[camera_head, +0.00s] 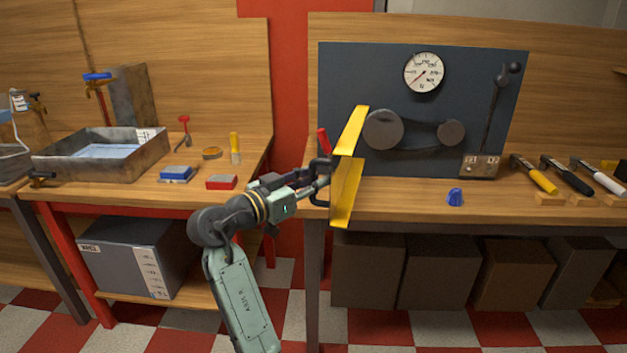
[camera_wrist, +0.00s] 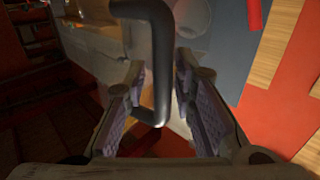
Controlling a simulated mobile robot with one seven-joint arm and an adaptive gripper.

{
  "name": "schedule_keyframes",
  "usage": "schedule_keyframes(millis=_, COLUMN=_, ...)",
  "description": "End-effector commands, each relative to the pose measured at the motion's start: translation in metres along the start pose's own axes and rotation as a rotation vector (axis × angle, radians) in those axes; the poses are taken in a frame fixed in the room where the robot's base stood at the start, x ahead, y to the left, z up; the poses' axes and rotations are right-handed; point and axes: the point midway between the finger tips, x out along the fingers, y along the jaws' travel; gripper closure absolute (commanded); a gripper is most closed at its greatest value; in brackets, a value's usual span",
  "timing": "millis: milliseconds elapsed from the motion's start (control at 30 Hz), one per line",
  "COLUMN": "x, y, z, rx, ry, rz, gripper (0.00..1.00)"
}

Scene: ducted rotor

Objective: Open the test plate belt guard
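The yellow belt guard (camera_head: 346,190) stands swung out from the dark blue test plate (camera_head: 345,75), at the plate's left side. The belt and two grey pulleys (camera_head: 384,130) on the plate are uncovered. My gripper (camera_head: 322,172) is at the guard's left side, by its dark handle. In the wrist view the dark bent handle (camera_wrist: 161,65) passes between the spread fingers of my gripper (camera_wrist: 160,95). Gaps show between the handle and the finger pads. Part of the handle is hidden by my gripper in the head view.
A red-handled item (camera_head: 323,142) stands close behind my gripper. A gauge (camera_head: 424,72) and a lever (camera_head: 497,100) are on the plate. A blue piece (camera_head: 455,197) and several tools lie on the right bench. A metal tray (camera_head: 60,160) stands on the left bench.

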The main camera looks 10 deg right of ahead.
Motion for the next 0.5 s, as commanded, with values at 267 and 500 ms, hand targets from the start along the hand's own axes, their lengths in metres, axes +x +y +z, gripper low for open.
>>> schedule_keyframes(millis=267, x=-0.001, y=0.0, z=0.001, rx=0.0, ry=-0.002, rz=-0.001, gripper=0.67)
schedule_keyframes(millis=500, x=-0.012, y=-0.002, z=0.002, rx=0.0, ry=-0.002, rz=-0.004, gripper=0.67)
